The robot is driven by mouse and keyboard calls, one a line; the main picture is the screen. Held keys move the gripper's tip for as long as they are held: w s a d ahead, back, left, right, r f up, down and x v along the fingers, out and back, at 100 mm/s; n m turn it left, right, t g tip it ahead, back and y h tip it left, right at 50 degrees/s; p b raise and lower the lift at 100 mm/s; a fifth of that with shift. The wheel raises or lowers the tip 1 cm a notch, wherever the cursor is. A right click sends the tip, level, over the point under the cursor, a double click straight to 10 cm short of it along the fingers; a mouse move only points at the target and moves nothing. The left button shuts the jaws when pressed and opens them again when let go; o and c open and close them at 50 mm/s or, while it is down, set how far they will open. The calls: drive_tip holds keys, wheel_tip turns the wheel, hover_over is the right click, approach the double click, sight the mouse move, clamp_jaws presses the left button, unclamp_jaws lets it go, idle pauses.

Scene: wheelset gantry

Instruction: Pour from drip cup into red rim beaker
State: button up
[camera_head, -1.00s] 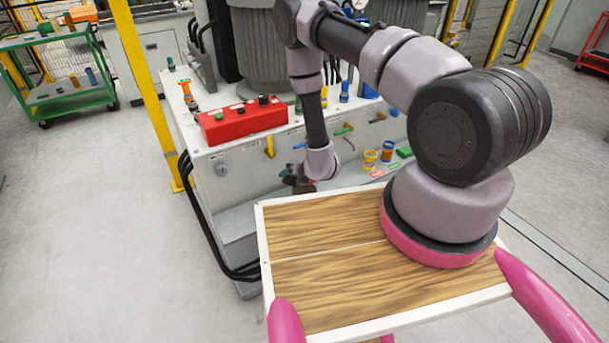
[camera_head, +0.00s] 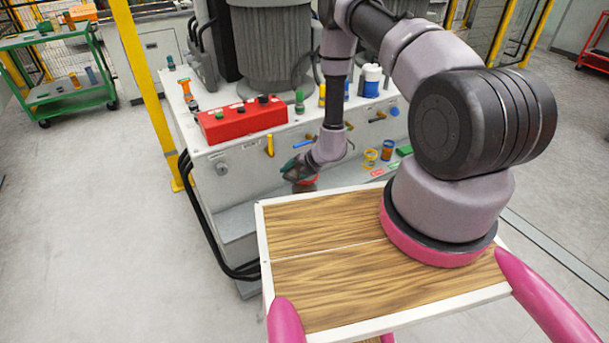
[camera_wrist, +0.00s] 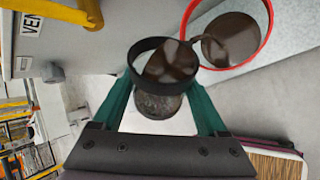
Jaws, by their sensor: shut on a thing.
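In the wrist view my gripper (camera_wrist: 162,92) is shut on the drip cup (camera_wrist: 158,101), a clear cup with a black rim and dark liquid inside. The cup is tilted, its mouth towards the red rim beaker (camera_wrist: 268,32). A thin dark stream runs from the cup's rim into the beaker, which holds dark liquid. In the head view my gripper (camera_head: 299,170) is small at the grey machine's front ledge. The red rim (camera_head: 307,182) shows just beneath it; the cup is mostly hidden there.
The grey machine (camera_head: 236,168) carries a red button box (camera_head: 242,119) and several coloured levers and fittings. An amber cup (camera_head: 388,150) stands on the ledge to the right. The wooden tabletop (camera_head: 330,270) in front is clear.

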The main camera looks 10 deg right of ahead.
drive_tip(key=shift+w+d+r+g+y, duration=0.1)
drive_tip(key=shift+r+g+y, duration=0.15)
drive_tip(key=shift+g+y, duration=0.05)
drive_tip(key=shift+w+d+f+m+g+y+p, duration=0.1)
drive_tip(key=shift+f+m+g+y+p, duration=0.2)
drive_tip(key=shift+f, duration=0.3)
drive_tip(key=shift+w+d+f+m+g+y+p, duration=0.1)
drive_tip(key=shift+f+m+g+y+p, duration=0.15)
drive_tip(key=shift+f, duration=0.3)
drive_tip(key=shift+w+d+r+m+g+y, duration=0.15)
drive_tip(key=shift+w+d+r+g+y, duration=0.15)
drive_tip(key=shift+r, duration=0.3)
drive_tip(key=shift+w+d+r+m+g+y, duration=0.15)
drive_tip(key=shift+w+d+r+y, duration=0.1)
drive_tip(key=shift+w+r, duration=0.25)
drive_tip(key=shift+w+d+r+m+g+y, duration=0.1)
drive_tip(key=shift+d+r+m+g+y, duration=0.15)
drive_tip(key=shift+r+m+g+y, duration=0.25)
drive_tip(key=shift+w+d+f+g+y, duration=0.15)
drive_tip(key=shift+w+f+g+y, duration=0.05)
drive_tip(key=shift+f+g+y, duration=0.4)
drive_tip(key=shift+w+d+r+m+g+y+p, duration=0.3)
drive_tip(key=shift+w+d+m+g+y+p, duration=0.25)
drive_tip(key=shift+m+y, duration=0.35)
drive_tip(key=m+y, duration=0.1)
drive_tip(key=w+d+g+y, duration=0.1)
drive_tip(key=shift+w+r+m+g+y, duration=0.2)
drive_tip(key=shift+r+m+g+y, duration=0.05)
drive_tip(key=shift+m+y, duration=0.1)
